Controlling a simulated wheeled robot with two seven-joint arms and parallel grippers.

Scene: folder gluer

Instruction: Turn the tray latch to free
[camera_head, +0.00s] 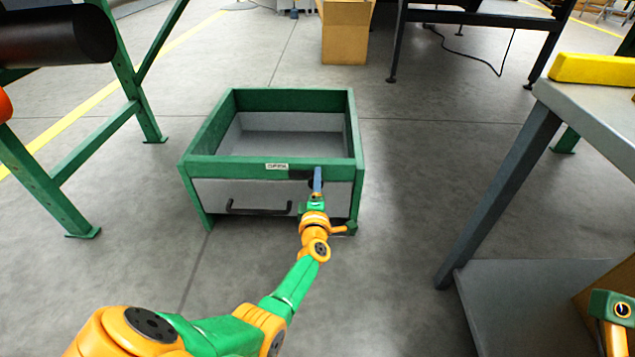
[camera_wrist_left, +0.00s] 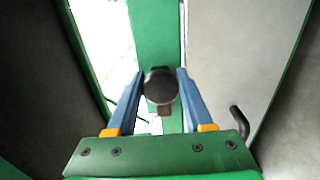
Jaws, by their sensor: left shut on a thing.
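The tray latch shows in the left wrist view as a dark round knob (camera_wrist_left: 160,87) in front of a green rail. In the head view it is mostly hidden behind my gripper, at the front right of the green-framed tray unit (camera_head: 230,168). My left gripper (camera_head: 317,178) reaches it from the front. In the left wrist view its blue fingers (camera_wrist_left: 162,95) stand on either side of the knob and are shut on it. Part of my right arm shows at the lower right edge of the head view, but its fingers do not.
A black bar handle (camera_head: 258,210) is on the grey drawer front, left of my gripper. A grey table (camera_head: 600,105) with a yellow block (camera_head: 592,69) stands at the right. A green frame (camera_head: 60,170) stands at the left. A cardboard box (camera_head: 345,40) is behind. Floor around the unit is clear.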

